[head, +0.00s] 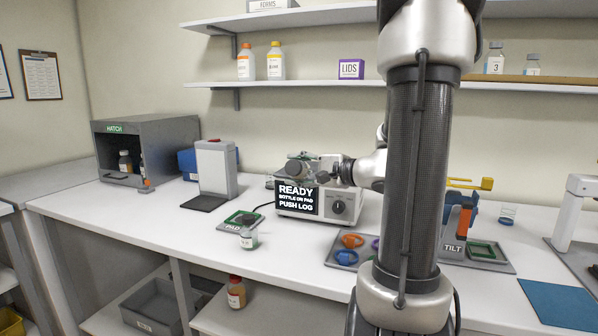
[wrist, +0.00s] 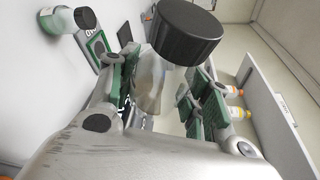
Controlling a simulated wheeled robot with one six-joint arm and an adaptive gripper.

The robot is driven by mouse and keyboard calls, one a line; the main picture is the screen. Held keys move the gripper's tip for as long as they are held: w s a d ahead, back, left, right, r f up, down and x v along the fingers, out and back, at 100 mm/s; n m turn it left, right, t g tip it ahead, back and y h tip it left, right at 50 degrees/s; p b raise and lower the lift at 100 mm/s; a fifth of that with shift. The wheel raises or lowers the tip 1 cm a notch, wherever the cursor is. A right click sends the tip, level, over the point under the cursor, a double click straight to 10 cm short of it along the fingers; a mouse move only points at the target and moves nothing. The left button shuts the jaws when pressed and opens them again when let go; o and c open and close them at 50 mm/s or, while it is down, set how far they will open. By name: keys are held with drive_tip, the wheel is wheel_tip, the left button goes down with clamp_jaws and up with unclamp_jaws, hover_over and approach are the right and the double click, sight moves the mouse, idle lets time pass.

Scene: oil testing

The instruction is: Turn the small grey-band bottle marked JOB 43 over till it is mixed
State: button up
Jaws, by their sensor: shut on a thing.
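My gripper (wrist: 165,95) is shut on a small bottle with a wide black cap (wrist: 187,32) and a pale, cloudy body (wrist: 152,85). The green finger pads lie on both sides of the body. I cannot read a job number or make out a grey band on it. In the head view my gripper (head: 303,171) is above the bench, in front of the grey tester (head: 345,208). The held bottle is small and unclear there, so its exact tilt cannot be told.
The tester's screen reads READY, BOTTLE ON PAD, PUSH LOG. A tray with coloured rings (head: 345,257) and the TILT stand (head: 456,245) are to the right. The hatch (head: 165,140) is at left.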

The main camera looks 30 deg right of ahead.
drive_tip(key=n+t, duration=0.1)
drive_tip(key=n, duration=0.1)
drive_tip(key=shift+f+n, duration=0.1)
drive_tip(key=shift+n, duration=0.2)
drive_tip(key=n+t, duration=0.1)
drive_tip(key=n, duration=0.2)
drive_tip(key=shift+y, duration=0.3)
drive_tip(key=shift+n+t, duration=0.3)
drive_tip(key=shift+n, duration=0.1)
drive_tip(key=n, duration=0.2)
drive_tip(key=n+y, duration=0.1)
drive_tip(key=n, duration=0.1)
drive_tip(key=shift+t+y, duration=0.3)
drive_tip(key=shift+t, duration=0.1)
drive_tip(key=n+y, duration=0.1)
drive_tip(key=n, duration=0.2)
drive_tip(key=shift+n+y, duration=0.4)
